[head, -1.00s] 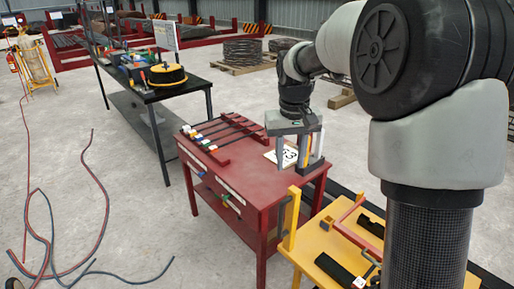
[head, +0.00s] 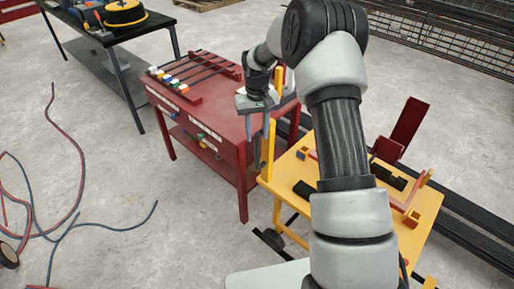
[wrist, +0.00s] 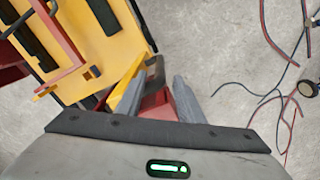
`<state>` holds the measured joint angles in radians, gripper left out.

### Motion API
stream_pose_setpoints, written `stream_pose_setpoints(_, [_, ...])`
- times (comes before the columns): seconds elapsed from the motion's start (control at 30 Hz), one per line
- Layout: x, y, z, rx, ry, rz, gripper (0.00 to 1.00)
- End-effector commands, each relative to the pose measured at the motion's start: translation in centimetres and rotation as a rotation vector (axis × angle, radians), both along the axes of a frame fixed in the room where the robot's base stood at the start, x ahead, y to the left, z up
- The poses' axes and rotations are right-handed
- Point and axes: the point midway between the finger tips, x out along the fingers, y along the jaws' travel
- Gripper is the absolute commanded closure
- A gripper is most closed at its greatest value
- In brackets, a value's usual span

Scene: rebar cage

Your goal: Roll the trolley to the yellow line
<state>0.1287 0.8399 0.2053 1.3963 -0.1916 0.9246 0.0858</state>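The yellow trolley (head: 410,232) stands at the right of the head view, beside the red table. A yellow upright (head: 268,152) rises at its near left corner. In the wrist view the trolley top (wrist: 105,50) fills the upper left, and a yellow upright (wrist: 127,92) and a dark piece (wrist: 154,76) show near my grey fingers (wrist: 165,95). I cannot tell whether the fingers touch them. No yellow floor line shows.
The red table (head: 215,110) with several rods stands left of the trolley. A black bench (head: 150,25) is behind it. Red and blue hoses (head: 75,215) lie on the floor at left. Long dark bars (head: 465,225) lie right of the trolley.

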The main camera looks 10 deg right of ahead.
Motion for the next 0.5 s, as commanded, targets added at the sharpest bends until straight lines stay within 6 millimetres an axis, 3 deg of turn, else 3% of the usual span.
stream_pose_setpoints(0.2, [-0.1, 0.0, -4.5, 0.001, 0.004, -0.001, 0.66])
stream_pose_setpoints(0.5, [0.0, 0.0, -7.1, 0.001, -0.001, -0.001, 0.66])
